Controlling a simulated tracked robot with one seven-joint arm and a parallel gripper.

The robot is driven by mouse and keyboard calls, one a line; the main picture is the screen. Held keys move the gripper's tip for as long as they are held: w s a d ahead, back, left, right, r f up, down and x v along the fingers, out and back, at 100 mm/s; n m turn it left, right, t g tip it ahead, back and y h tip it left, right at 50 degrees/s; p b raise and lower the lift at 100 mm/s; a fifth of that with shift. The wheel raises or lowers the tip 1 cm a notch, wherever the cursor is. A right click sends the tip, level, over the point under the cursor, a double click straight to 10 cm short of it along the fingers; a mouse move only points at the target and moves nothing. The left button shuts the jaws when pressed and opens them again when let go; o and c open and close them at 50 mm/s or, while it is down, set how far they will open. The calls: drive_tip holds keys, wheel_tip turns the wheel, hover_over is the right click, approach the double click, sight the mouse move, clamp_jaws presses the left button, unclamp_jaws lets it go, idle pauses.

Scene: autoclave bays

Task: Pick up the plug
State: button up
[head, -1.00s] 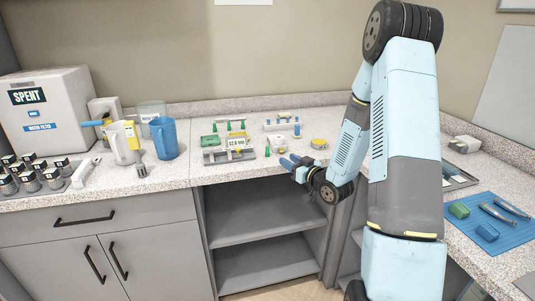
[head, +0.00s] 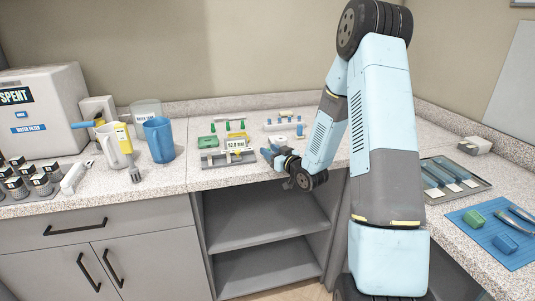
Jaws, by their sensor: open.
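Several small green and blue upright pieces stand in holders on the back counter, and I cannot tell which one is the plug. Blue pieces (head: 299,130) stand at a pale rack (head: 272,127) to the right. My gripper (head: 271,151) is open and appears empty, at the counter's front edge just right of the grey fixture. It hides part of the counter there.
A green block (head: 207,141) lies by the fixture. A blue jug (head: 159,139) and white pitcher (head: 113,147) stand to the left. Open shelves (head: 265,221) lie below. On the right are a tool tray (head: 480,183) and a blue mat (head: 511,252).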

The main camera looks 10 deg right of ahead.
drive_tip(key=shift+w+a, duration=0.55)
drive_tip(key=shift+d, duration=0.1)
drive_tip(key=shift+d, duration=0.1)
clamp_jaws()
drive_tip(key=shift+r, duration=0.2)
